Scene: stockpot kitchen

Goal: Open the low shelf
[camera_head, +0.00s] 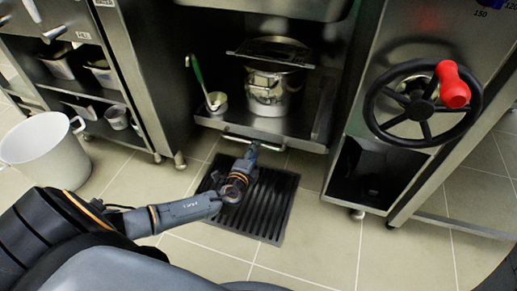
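The low shelf (304,130) is a steel tray in the dark bay at the centre of the head view. Its front edge sticks out a little past the bay's sides. A horizontal bar handle (232,138) runs along its front. A steel pot (267,95) with a flat plate on top and a green-handled ladle (198,78) stand on the shelf. My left gripper (251,150) is at the middle of the handle, touching or very near it. Its fingers are too small and partly hidden to tell whether they close on the bar. My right gripper is not in view.
A dark floor grate (268,208) lies below my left forearm. A white bucket (42,150) stands on the floor at left. A black handwheel with a red knob (453,86) juts from the right cabinet.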

